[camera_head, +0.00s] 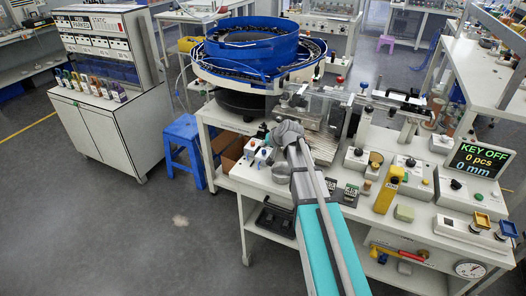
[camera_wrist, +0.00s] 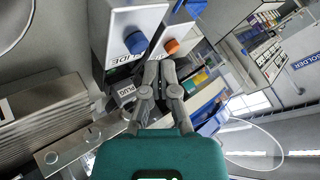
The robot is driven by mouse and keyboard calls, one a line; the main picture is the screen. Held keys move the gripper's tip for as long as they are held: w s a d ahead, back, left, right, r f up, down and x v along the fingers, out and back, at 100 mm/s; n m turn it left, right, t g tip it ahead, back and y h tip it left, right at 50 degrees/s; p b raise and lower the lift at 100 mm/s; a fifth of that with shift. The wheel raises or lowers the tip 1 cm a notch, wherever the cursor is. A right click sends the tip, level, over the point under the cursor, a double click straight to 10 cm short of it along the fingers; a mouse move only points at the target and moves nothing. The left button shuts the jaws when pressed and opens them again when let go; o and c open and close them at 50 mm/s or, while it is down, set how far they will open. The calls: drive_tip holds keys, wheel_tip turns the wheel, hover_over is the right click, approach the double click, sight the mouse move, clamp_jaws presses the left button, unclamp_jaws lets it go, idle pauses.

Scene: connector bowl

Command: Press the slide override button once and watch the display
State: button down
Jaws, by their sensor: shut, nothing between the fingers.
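A white box with a blue button (camera_wrist: 135,42) and a partly visible label ending in "LIDE" stands in front of my gripper (camera_wrist: 158,70) in the wrist view. Beside it is a similar box with an orange button (camera_wrist: 172,46). My gripper's fingers are shut and empty, their tips close to the two boxes; I cannot tell if they touch either. In the head view my gripper (camera_head: 285,132) is at the table's left part, beside these small boxes (camera_head: 262,156). The display (camera_head: 480,160) on the right reads "KEY OFF", "0 pcs", "0 mm".
A blue bowl feeder (camera_head: 252,50) stands behind my gripper. A metal ridged block (camera_wrist: 45,115) lies left of my fingers in the wrist view. Several control boxes and a yellow block (camera_head: 388,190) stand right of my arm. A blue stool (camera_head: 183,145) is on the floor.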

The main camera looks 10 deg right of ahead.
sight(264, 151)
drive_tip(key=shift+f, duration=0.2)
drive_tip(key=shift+s+f+b, duration=0.1)
drive_tip(key=shift+f+b, duration=0.15)
drive_tip(key=shift+b, duration=0.2)
drive_tip(key=shift+f+b, duration=0.5)
idle(0.9)
drive_tip(key=shift+r, duration=0.2)
drive_tip(key=shift+r+p, duration=0.8)
drive_tip(key=shift+p, duration=0.2)
drive_tip(key=shift+r, duration=0.1)
drive_tip(key=shift+r+p, duration=2.4)
drive_tip(key=shift+p, duration=0.1)
